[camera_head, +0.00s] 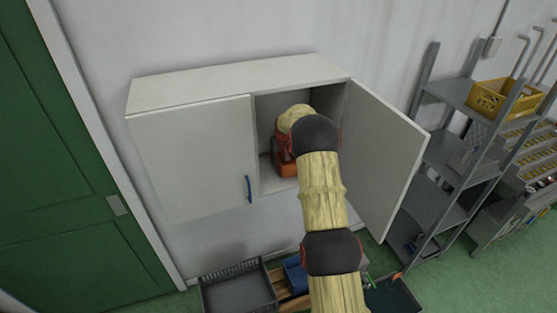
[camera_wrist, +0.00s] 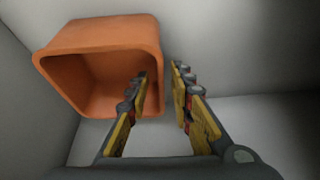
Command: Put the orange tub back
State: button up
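The orange tub (camera_wrist: 103,32) sits in the upper left of the wrist view, its open mouth facing the camera. In the head view a part of the tub (camera_head: 286,168) shows inside the open right side of the white wall cabinet (camera_head: 236,80); my arm hides the rest. My gripper (camera_wrist: 160,72) straddles the tub's right wall in the wrist view. One finger is inside the mouth and the other outside, closed to a narrow gap with the wall between them. The exact contact is hard to see.
The cabinet's right door (camera_head: 385,155) stands open to the right of my arm, and its left door (camera_head: 195,160) is shut. Below are a dark crate (camera_head: 238,290) and a blue bin (camera_head: 295,275). A grey shelf rack (camera_head: 440,205) with a yellow crate (camera_head: 503,99) stands at right.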

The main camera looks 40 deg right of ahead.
jog(key=shift+r+p, duration=0.25)
jog(key=shift+p, duration=0.4)
jog(key=shift+r, duration=0.3)
jog(key=shift+s+r, duration=0.15)
jog(key=shift+r, duration=0.15)
jog(key=s+b+v, duration=0.1)
jog(key=b+v, duration=0.2)
jog(key=v, duration=0.3)
jog(key=shift+s, duration=0.2)
